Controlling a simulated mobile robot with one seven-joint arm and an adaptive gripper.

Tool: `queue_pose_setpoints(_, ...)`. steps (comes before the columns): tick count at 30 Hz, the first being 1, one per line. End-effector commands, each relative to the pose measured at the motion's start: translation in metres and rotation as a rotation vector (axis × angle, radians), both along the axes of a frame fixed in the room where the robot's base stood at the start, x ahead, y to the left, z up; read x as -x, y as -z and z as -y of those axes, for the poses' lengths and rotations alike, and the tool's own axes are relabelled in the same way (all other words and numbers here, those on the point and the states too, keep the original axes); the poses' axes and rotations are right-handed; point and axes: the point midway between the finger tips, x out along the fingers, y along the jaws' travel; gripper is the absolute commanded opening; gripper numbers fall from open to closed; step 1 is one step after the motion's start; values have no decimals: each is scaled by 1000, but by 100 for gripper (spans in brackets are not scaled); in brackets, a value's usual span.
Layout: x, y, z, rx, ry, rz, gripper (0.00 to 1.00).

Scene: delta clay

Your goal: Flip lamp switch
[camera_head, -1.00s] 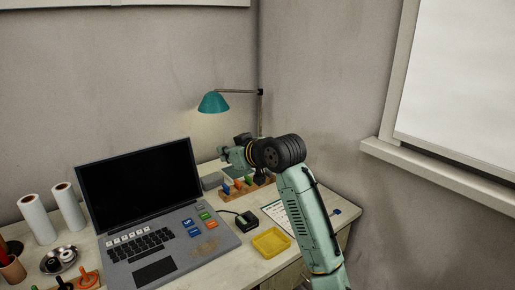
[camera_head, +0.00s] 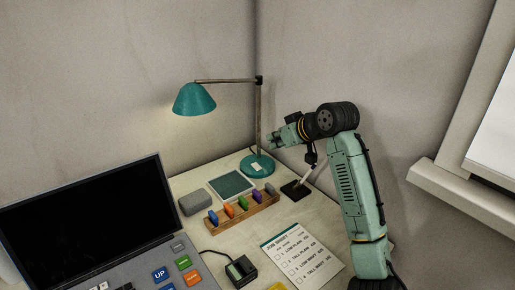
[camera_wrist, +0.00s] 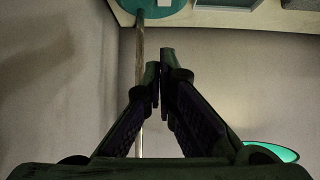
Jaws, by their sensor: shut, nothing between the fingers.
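The teal desk lamp (camera_head: 194,99) stands in the back corner of the desk, with its shade to the left and its light on the wall. Its thin pole (camera_head: 258,120) rises from a round teal base (camera_head: 258,166). A small pale patch (camera_head: 255,167) on the base may be the switch; I cannot tell. My gripper (camera_head: 270,144) is just right of the pole and above the base. In the wrist view my gripper (camera_wrist: 160,56) is shut and empty, the pole (camera_wrist: 139,80) beside it and part of the base (camera_wrist: 160,14) at the top edge.
A wooden rack (camera_head: 243,211) with several coloured pieces and a teal-topped pad (camera_head: 231,185) lie in front of the lamp. A black stand (camera_head: 295,190) is below my arm. A laptop (camera_head: 90,222), a checklist sheet (camera_head: 303,262) and a grey block (camera_head: 194,202) are nearby.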

Motion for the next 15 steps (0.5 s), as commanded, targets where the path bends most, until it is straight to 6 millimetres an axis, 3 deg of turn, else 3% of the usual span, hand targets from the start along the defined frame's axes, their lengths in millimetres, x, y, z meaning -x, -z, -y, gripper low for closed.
queue_pose_setpoints(15,-5,4,-3,0,0,-2,0)
